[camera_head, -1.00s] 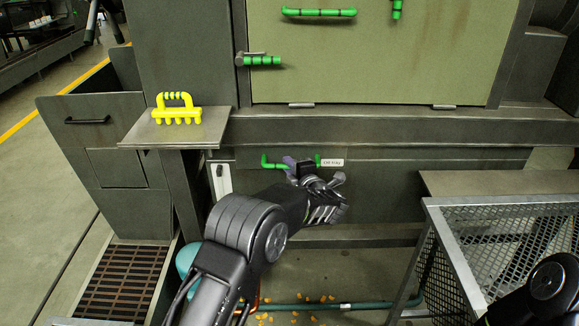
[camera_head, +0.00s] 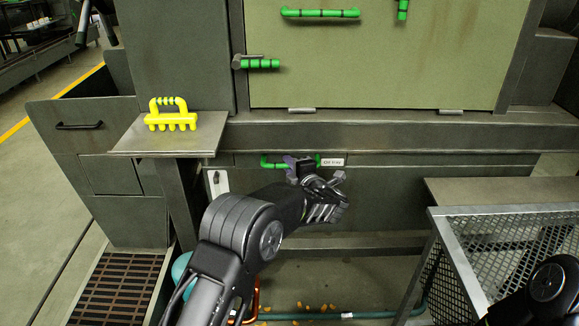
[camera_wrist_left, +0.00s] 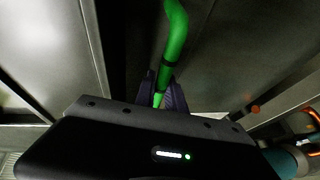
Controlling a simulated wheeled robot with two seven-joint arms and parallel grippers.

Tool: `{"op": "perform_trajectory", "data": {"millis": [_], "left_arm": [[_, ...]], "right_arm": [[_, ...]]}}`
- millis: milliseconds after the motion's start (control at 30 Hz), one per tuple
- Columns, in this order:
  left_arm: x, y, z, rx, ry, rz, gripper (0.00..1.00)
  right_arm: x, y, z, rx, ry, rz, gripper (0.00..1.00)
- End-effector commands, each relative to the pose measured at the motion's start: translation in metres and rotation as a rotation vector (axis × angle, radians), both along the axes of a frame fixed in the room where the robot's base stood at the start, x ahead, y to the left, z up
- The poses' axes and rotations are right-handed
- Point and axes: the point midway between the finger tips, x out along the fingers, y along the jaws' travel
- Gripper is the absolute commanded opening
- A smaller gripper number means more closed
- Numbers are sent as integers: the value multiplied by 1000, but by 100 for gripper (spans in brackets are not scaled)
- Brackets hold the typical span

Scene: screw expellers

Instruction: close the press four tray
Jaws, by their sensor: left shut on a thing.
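The oil tray (camera_head: 400,190) is a wide, dark grey-green front low in the press, under the long ledge. It has a green bar handle (camera_head: 275,163) and a small white "Oil tray" label (camera_head: 333,162). My left gripper (camera_head: 300,166) is shut on the handle near its right end, beside the label. In the left wrist view the green handle (camera_wrist_left: 175,40) runs down between the dark purple fingers (camera_wrist_left: 162,96). My arm covers part of the tray front, and I cannot tell how far it stands out. My right gripper is out of view.
Above is a light green press door (camera_head: 380,60) with green handles. A small shelf (camera_head: 205,135) holding a yellow handled object (camera_head: 170,116) juts out at left. A mesh-sided metal frame (camera_head: 500,235) stands close at right. A teal pipe (camera_head: 390,312) crosses the floor.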

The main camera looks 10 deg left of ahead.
Motion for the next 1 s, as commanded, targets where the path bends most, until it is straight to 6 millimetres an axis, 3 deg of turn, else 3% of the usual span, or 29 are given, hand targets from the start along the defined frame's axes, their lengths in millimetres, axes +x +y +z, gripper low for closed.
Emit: {"op": "perform_trajectory", "data": {"millis": [33,67,300,667,1000], "left_arm": [[0,1,2,2,-2,1,0],[0,1,2,2,-2,1,15],[0,0,1,1,-2,1,35],[-3,-3,2,1,-1,0,36],[-41,-32,11,1,0,-2,36]], "right_arm": [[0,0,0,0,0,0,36],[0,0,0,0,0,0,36],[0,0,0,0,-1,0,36],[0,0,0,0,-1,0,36],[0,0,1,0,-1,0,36]]}}
